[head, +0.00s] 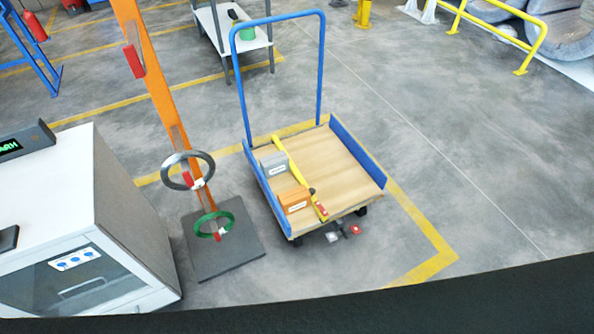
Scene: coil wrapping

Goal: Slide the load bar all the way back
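The yellow load bar (300,176) lies along the wooden deck of a cart (346,180), from near the back edge to the front edge. It has a red piece and a black knob at its front end. A grey box (274,165) and an orange box (295,200) stand on the deck to the left of the bar, close to it. The deck to the right of the bar is bare. Neither of my grippers is in view.
The cart has a tall blue handle (322,70) at the back and blue side rails. A grey pedal and a red pedal (355,229) show below its front. An orange post (160,90) with hanging rings and a white cabinet (60,190) stand left.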

